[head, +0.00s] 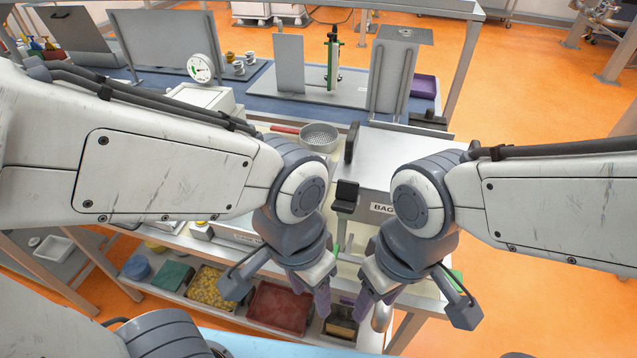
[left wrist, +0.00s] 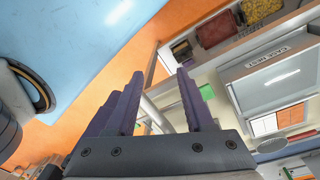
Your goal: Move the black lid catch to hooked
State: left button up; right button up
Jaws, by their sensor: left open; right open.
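A grey-lidded box (head: 385,160) with a label reading "BAG" stands on the bench, partly hidden behind my right arm. A black block (head: 347,190), which looks like the lid catch, sits at its front left corner. I cannot tell whether it is hooked. A second upright black piece (head: 351,142) is at the lid's left edge. My left gripper (head: 324,300) is open and empty, below and in front of the black block. It also shows open in the left wrist view (left wrist: 156,75). My right gripper (head: 372,300) is open beside it, apart from the box.
A strainer with a red handle (head: 319,136) lies left of the box. A dial gauge (head: 201,68) and a green-and-black upright tool (head: 333,60) stand farther back. The lower shelf holds a yellow-filled bin (head: 211,290) and a red bin (head: 278,307). Orange floor is open at right.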

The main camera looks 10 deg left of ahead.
aim_at(345, 202)
jog(key=z, duration=1.1)
jog(key=k, duration=0.75)
jog(key=u, duration=0.8)
jog(key=i, duration=0.5)
jog(key=u, duration=0.05)
